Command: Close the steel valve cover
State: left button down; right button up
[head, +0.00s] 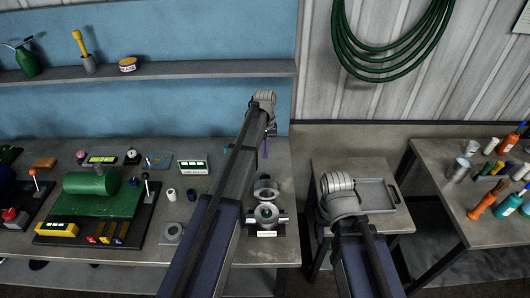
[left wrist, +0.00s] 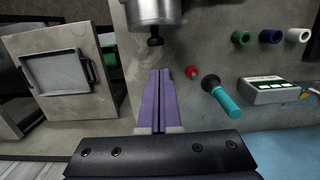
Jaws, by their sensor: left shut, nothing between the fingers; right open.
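The steel valve (head: 266,214) stands on a small dark base near the right end of the workbench, its round opening facing up. A round steel part that looks like its cover (head: 264,190) is just behind the opening, apparently swung open. In the left wrist view a steel cylinder with a black knob (left wrist: 155,41) shows at the top edge. My left gripper (head: 265,149) points down behind the valve; its purple fingers (left wrist: 161,76) are shut and empty, just short of the knob in the picture. My right arm's wrist is over the small stand; its fingers are hidden.
A red knob (left wrist: 192,72) and a teal-handled tool (left wrist: 226,102) lie beside my left fingers. A labelled box (head: 193,167) and a green pump (head: 92,182) are left on the workbench. A grey tray (head: 377,194) lies on the stand at right. The blue wall (head: 150,110) rises behind.

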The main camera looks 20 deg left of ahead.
aim_at(265, 177)
pick_arm(q)
jog(key=s+f+b, duration=0.2)
jog(key=f+b, duration=0.1)
jog(key=s+d+f+b, duration=0.1)
jog(key=f, duration=0.1)
jog(key=shift+s+f, duration=0.25)
jog(key=shift+s+d, duration=0.1)
jog(key=shift+s, duration=0.35)
jog(key=shift+w, duration=0.1)
jog(key=shift+s+d+r+t, duration=0.15)
jog(key=shift+s+t, duration=0.15)
jog(key=shift+s, duration=0.25)
